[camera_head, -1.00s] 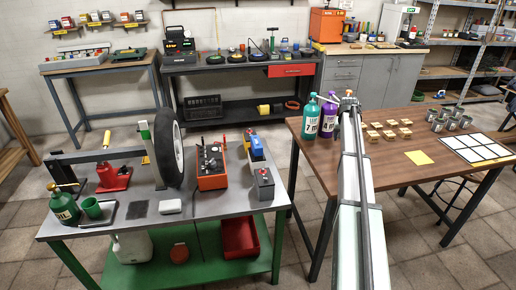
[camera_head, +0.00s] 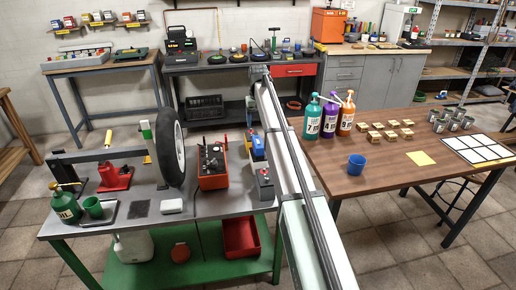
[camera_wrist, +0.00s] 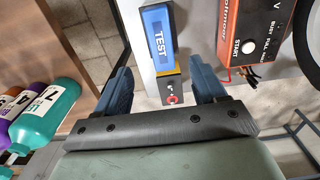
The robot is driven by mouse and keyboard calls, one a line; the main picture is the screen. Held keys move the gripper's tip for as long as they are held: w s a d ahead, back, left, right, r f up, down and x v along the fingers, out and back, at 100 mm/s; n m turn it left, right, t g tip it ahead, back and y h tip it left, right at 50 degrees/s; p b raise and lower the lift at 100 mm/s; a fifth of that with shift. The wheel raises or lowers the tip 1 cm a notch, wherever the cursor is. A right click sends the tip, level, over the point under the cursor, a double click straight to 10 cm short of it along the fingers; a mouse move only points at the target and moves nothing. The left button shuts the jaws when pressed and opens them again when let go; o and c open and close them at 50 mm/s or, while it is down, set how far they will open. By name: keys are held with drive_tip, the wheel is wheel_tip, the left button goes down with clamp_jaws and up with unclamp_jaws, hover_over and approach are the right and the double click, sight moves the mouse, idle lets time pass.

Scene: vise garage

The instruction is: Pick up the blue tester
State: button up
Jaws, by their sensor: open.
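The blue tester (camera_head: 258,147) lies near the right edge of the grey workbench (camera_head: 190,205), beside the orange charger (camera_head: 212,178). In the wrist view the tester (camera_wrist: 159,36) shows a blue face marked TEST and a yellow-and-black end with a red part. My gripper (camera_wrist: 162,72) is open and empty, its two blue fingers on either side of the tester's near end in the picture. In the head view my gripper (camera_head: 250,112) hangs above the tester's far end. The height gap is hard to judge.
A grey battery box (camera_head: 265,184) stands just in front of the tester. A tyre (camera_head: 170,150) stands left of the charger. A floor gap separates bench and table.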

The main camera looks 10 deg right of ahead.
sight(258, 141)
wheel_tip(258, 141, down, 13)
drive_tip(key=shift+f, duration=0.2)
idle(0.6)
drive_tip(key=shift+c, duration=0.3)
drive_tip(key=c, duration=1.2)
wheel_tip(258, 141, up, 16)
idle(0.9)
